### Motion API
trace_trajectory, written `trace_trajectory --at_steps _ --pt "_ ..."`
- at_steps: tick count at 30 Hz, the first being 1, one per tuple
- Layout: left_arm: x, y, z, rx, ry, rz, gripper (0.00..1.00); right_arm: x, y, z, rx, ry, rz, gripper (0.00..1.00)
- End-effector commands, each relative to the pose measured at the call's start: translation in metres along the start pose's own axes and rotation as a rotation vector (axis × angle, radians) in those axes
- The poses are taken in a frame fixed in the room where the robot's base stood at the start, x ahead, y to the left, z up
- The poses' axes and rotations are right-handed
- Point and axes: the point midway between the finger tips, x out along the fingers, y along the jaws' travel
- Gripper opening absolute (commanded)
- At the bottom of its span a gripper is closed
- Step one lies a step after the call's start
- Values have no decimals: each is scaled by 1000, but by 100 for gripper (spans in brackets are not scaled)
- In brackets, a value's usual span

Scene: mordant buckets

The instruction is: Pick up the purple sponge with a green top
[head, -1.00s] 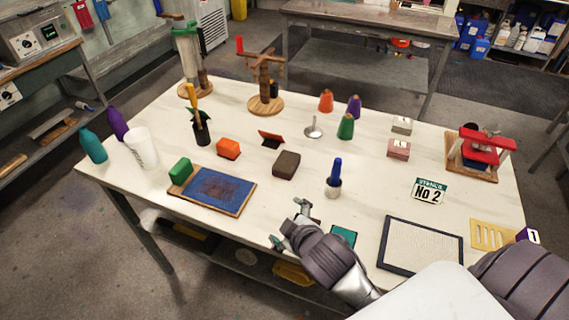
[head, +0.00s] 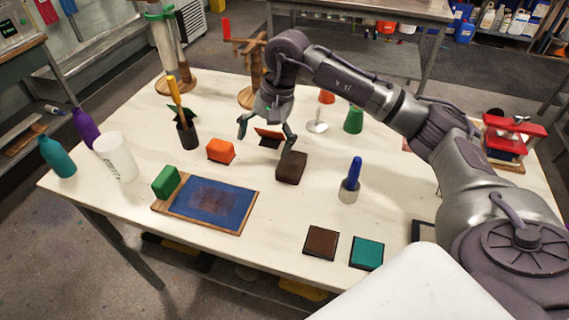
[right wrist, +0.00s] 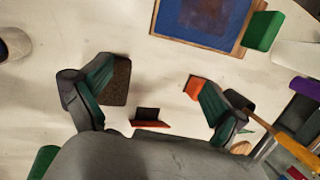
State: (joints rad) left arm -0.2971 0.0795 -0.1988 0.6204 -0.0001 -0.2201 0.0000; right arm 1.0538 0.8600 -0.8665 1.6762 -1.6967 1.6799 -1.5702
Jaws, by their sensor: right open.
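No block in view plainly shows purple with a green top. A green block (head: 166,181) sits at the left end of the blue board (head: 212,202); it also shows in the right wrist view (right wrist: 263,30). An orange block (head: 220,150) and a dark brown block (head: 291,167) stand behind the board. My right gripper (head: 267,133) is open and empty, above the table near a small red-and-black piece (head: 268,138). In the right wrist view, one finger partly covers the dark block (right wrist: 120,80) and the other partly covers the orange block (right wrist: 192,87). My left gripper is not in view.
A black pot with tools (head: 187,132) and a white cup (head: 115,157) stand left. A blue-handled tool in a small metal cup (head: 350,182) stands right of the dark block. Brown (head: 321,242) and teal (head: 367,253) pads lie near the front edge.

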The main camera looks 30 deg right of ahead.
Motion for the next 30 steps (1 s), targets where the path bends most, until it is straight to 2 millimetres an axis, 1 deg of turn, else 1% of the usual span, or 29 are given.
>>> trace_trajectory --at_steps 1,3,6,8,18,21,25,28,30 --pt "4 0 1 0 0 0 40 -12 14 -21 -8 68 62 97" --pt "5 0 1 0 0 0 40 -25 32 -39 -16 129 138 97" --pt "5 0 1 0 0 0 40 -35 46 -52 -18 169 199 97" --pt "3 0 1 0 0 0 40 -32 50 -55 -18 177 214 97" --pt "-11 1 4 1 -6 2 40 28 62 -65 -19 174 215 97" --pt "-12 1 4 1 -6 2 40 38 64 -67 -19 175 213 97" --pt "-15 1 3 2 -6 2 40 45 65 -68 -20 175 212 97" --pt "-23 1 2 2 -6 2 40 55 67 -70 -19 173 215 97" --pt "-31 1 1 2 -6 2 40 65 69 -73 -19 172 215 97"
